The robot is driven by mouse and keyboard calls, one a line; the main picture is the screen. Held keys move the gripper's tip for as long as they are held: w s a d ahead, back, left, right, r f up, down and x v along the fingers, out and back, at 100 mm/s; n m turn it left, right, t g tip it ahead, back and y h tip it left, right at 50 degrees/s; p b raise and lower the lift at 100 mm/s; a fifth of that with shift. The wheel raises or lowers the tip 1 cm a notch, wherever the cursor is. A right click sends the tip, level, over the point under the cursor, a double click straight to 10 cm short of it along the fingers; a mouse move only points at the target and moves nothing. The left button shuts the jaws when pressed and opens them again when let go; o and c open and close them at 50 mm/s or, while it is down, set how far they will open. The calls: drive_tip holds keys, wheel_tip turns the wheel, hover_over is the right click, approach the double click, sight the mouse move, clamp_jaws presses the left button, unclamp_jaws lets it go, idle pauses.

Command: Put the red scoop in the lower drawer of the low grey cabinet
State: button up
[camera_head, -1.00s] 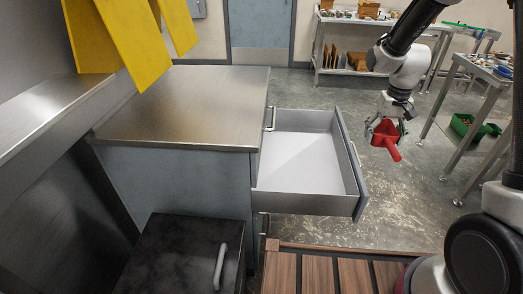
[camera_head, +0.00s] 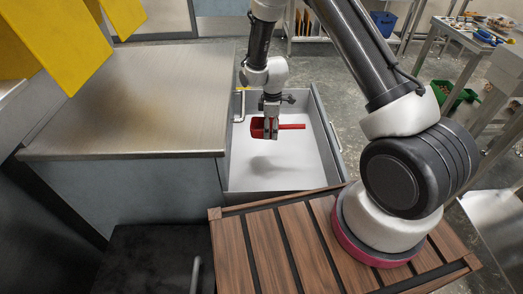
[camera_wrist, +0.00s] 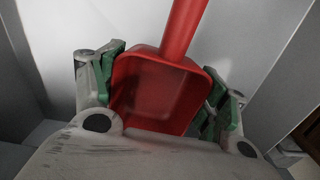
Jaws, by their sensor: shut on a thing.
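The red scoop (camera_head: 258,128) is held by my gripper (camera_head: 270,132) above the open drawer, with its handle pointing right in the head view. In the wrist view the scoop (camera_wrist: 155,92) sits between the two green-padded fingers of my gripper (camera_wrist: 160,95), with the white drawer floor beyond it. The open drawer (camera_head: 325,115) of the low grey cabinet (camera_head: 130,192) has a white, empty-looking floor with a soft shadow under the scoop. Whether another drawer lies above or below it is not clear.
The cabinet's steel top (camera_head: 135,115) is bare. Yellow panels (camera_head: 60,45) hang at the upper left. A black box (camera_head: 150,262) with a handle stands in front of the cabinet. Workbenches with tools and a green bin (camera_head: 455,97) stand at the right.

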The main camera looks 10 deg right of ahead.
drive_tip(key=n, duration=0.1)
hover_over(269, 155)
wheel_tip(269, 155, down, 7)
drive_tip(key=shift+f, duration=2.35)
drive_tip(key=shift+f, duration=0.15)
drive_tip(key=o, duration=1.1)
drive_tip(key=shift+c, duration=0.2)
